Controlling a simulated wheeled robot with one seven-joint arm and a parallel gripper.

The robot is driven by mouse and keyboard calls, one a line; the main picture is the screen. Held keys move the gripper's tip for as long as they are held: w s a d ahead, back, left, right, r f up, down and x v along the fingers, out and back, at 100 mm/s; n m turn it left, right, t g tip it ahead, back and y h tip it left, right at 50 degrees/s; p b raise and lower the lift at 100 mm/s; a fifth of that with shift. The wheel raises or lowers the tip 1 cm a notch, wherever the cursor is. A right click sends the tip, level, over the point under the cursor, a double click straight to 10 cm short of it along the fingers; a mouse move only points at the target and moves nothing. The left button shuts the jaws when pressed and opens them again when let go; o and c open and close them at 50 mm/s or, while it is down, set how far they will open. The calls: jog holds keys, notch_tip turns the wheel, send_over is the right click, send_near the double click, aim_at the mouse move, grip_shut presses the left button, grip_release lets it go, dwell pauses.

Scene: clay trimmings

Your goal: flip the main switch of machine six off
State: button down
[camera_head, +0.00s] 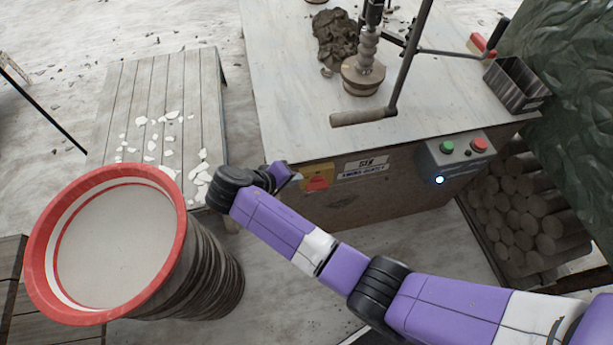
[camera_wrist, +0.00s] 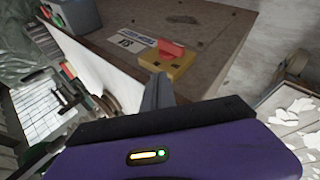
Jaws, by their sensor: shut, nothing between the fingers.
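The main switch (camera_head: 319,178) is a red handle on a yellow box, on the front of the cabinet labelled SIX (camera_head: 366,163). In the wrist view the red handle (camera_wrist: 171,49) stands out from the yellow box, and the label (camera_wrist: 127,42) is beside it. My gripper (camera_head: 296,178) is shut and empty, just left of the switch in the head view. In the wrist view its fingertips (camera_wrist: 158,82) are close to the yellow box's near edge. I cannot tell whether they touch it. I cannot read the handle's on or off marking.
A grey control box (camera_head: 455,155) with green and red buttons and a lit blue-white lamp is on the same front, to the right. A clay-topped press (camera_head: 365,70) stands on the bench. A red-rimmed drum (camera_head: 45,285) and a slatted table (camera_head: 125,90) with white scraps are left.

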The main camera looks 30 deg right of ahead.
jog(key=shift+s+a+r, duration=0.1)
jog(key=shift+a+r, duration=0.35)
jog(key=shift+a, duration=0.35)
jog(key=shift+s+a+r, duration=0.1)
jog(key=shift+a+r, duration=0.3)
jog(key=shift+a, duration=0.4)
